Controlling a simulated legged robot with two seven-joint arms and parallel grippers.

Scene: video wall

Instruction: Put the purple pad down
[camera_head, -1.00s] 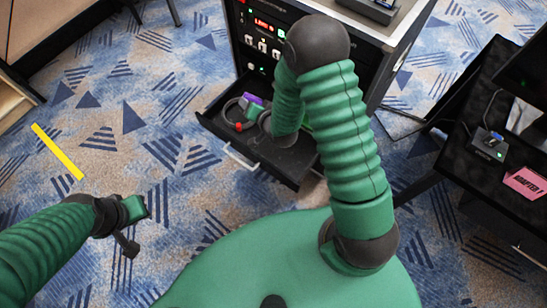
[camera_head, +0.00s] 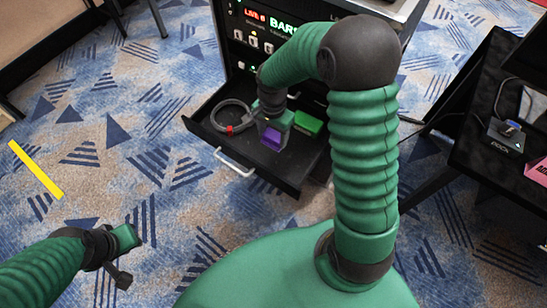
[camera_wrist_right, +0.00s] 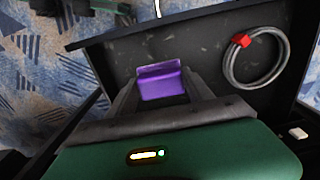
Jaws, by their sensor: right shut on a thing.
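The purple pad (camera_head: 271,138) is held by my right gripper (camera_head: 272,126) over the open black drawer (camera_head: 220,151), left of a green block (camera_head: 308,123). In the right wrist view the purple pad (camera_wrist_right: 160,84) sits between the two dark fingers of my right gripper (camera_wrist_right: 163,92), with the dark drawer floor behind it. I cannot tell whether the pad touches the drawer floor. My left gripper (camera_head: 122,257) is empty over the carpet at the lower left; its finger gap is unclear.
A grey cable coil with a red clip (camera_head: 230,128) lies in the drawer's left part. The drawer has a pale handle (camera_head: 235,164) at the front and the rack (camera_head: 262,35) behind. A dark table (camera_head: 480,130) with a small device (camera_head: 505,136) stands right.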

